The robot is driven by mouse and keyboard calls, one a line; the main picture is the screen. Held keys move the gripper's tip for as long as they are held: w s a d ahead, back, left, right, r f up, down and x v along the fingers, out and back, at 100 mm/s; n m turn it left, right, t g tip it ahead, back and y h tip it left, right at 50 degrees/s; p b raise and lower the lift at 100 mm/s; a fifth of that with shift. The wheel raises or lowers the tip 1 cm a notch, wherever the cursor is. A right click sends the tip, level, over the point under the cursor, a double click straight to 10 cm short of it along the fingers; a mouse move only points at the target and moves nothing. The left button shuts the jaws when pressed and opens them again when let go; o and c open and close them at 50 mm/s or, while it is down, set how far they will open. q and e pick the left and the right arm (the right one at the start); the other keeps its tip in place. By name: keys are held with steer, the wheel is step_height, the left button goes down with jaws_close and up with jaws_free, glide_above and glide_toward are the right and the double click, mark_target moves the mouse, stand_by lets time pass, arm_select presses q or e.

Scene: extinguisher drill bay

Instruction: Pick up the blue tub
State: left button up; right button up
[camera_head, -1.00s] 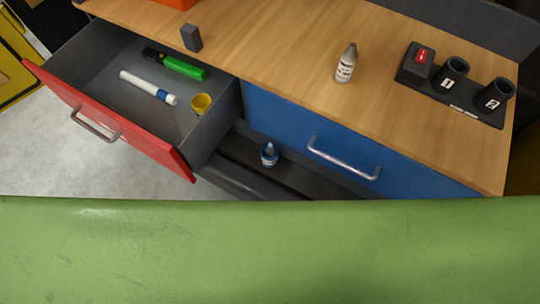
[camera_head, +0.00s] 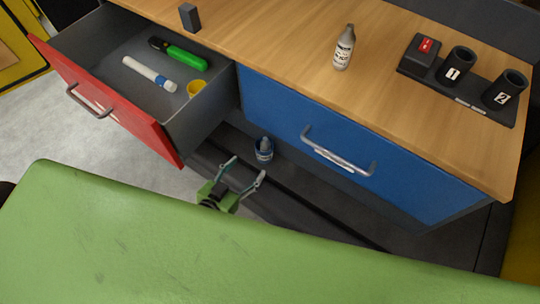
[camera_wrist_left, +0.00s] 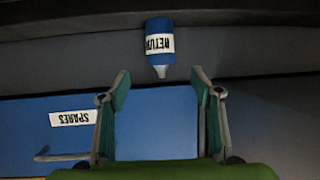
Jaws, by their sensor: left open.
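The blue tub (camera_head: 264,153) stands upright on the dark low shelf under the blue drawer, with a small grey-tipped bottle (camera_head: 264,142) showing above its rim. In the left wrist view, which looks upside down, the tub (camera_wrist_left: 160,27) carries a white label, partly readable as "RETU", and the pale bottle tip points down from it. My left gripper (camera_head: 247,168) is open and empty, just in front of the tub and apart from it. In the wrist view the tub lies beyond the gap between its fingertips (camera_wrist_left: 160,85). My right gripper is not in view.
The shut blue drawer (camera_head: 290,115) with its metal handle overhangs the shelf. A white bottle (camera_head: 344,50) and black holder (camera_head: 465,75) stand on the wooden top.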

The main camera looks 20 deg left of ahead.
mark_target(260, 153)
arm_select(q)
steer(key=x, duration=0.7)
steer(key=shift+w+f, duration=0.1)
steer(key=shift+f, duration=0.05)
steer(key=shift+b+x, duration=0.3)
steer(key=shift+x, duration=2.4)
steer(key=shift+c, duration=0.4)
steer(key=shift+w+r, duration=0.1)
steer(key=shift+r, duration=0.15)
steer(key=c, duration=1.3)
